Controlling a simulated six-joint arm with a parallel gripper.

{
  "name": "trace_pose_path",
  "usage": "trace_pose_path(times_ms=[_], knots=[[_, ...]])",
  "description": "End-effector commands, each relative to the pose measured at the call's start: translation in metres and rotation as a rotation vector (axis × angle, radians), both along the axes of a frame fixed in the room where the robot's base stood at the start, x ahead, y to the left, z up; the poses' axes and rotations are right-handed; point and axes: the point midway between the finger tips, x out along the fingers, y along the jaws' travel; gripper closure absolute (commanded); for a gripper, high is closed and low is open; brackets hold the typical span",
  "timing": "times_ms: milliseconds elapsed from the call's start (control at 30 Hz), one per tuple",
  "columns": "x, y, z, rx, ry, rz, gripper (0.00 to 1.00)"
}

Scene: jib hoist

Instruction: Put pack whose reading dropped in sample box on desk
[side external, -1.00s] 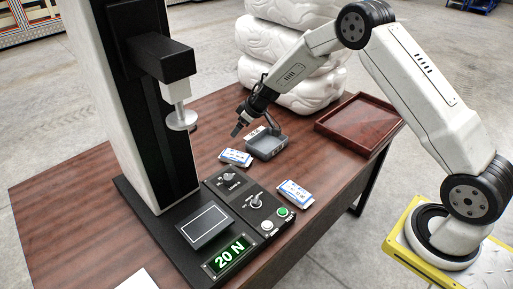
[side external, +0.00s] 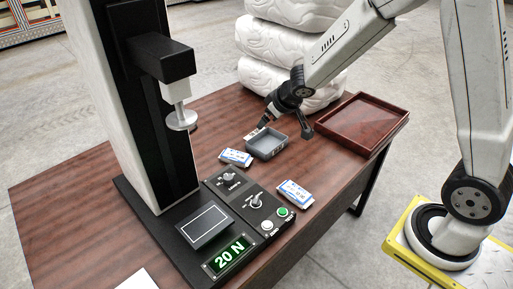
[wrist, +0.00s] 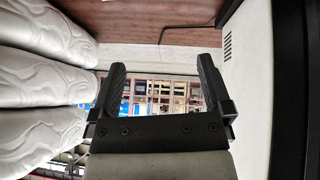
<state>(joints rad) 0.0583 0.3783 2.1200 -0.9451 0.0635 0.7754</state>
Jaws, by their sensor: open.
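One blue-and-white pack (side external: 236,157) lies on the desk just left of the small grey open box (side external: 268,150). Another blue-and-white pack (side external: 295,193) lies right of the control panel. The green display (side external: 227,255) reads 20 N. The grey box looks empty. My gripper (side external: 264,125) is above the desk at the back edge of the grey box, pointing down and to the left. In the wrist view my gripper (wrist: 162,90) is open with nothing between its fingers. Neither pack shows in the wrist view.
A test machine with a dark column and round press head (side external: 182,119) stands at left. Its panel (side external: 250,202) has knobs and buttons. A reddish-brown tray (side external: 362,122) is at the right. Stacked white quilted pads (side external: 290,70) stand behind. Bare desk (side external: 100,165) lies at left.

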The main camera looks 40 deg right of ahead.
Motion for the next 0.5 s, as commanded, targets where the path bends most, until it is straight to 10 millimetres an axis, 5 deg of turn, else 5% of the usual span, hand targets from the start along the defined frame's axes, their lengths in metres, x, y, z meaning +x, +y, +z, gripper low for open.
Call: trace_pose_path(times_ms=[500], knots=[[-0.138, 0.020, -0.002, 0.054, 0.260, -0.083, 0.00]])
